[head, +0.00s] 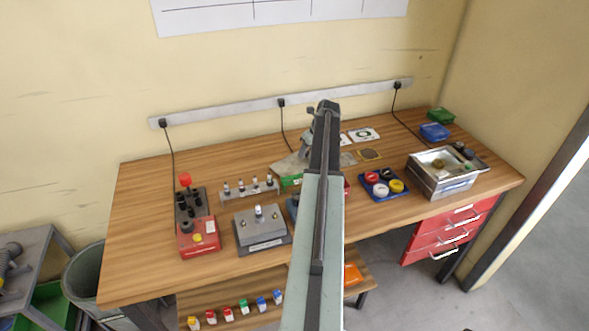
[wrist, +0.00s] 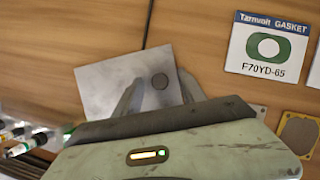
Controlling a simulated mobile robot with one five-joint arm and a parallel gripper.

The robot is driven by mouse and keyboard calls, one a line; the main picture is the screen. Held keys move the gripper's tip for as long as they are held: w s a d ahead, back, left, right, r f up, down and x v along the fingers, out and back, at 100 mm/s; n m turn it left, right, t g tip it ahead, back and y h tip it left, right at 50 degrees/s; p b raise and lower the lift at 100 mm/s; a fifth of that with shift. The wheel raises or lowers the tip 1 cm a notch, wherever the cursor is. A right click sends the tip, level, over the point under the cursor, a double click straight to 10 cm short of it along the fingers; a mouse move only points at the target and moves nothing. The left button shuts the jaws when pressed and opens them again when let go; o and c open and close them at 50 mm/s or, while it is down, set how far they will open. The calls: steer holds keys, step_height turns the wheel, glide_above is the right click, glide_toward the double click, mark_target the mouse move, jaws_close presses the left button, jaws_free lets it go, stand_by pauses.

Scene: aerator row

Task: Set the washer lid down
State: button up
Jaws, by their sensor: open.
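The washer lid, a flat grey metal plate (wrist: 103,84) with a round dark knob (wrist: 159,81), lies on the wooden bench in the wrist view. My gripper (wrist: 161,78) is over it, with its fingers apart on either side of the knob; I cannot tell whether they touch it. In the head view the lid (head: 286,166) shows as a grey sheet at the back of the bench, partly hidden by my arm. The washer, a metal box (head: 432,183), stands open at the right with small parts inside.
A gasket card (wrist: 268,45) and a tan square plate (wrist: 298,132) lie right of the lid. A blue tray (head: 371,191) holds coloured round caps. A vial rack (head: 250,193), a grey fixture (head: 262,233) and a red box (head: 199,240) stand left. The back-left bench is clear.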

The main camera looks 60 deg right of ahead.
jaws_close()
steer(key=shift+r, duration=0.1)
step_height(320, 180, up, 10)
steer(key=p, duration=1)
steer(key=shift+r, duration=0.2)
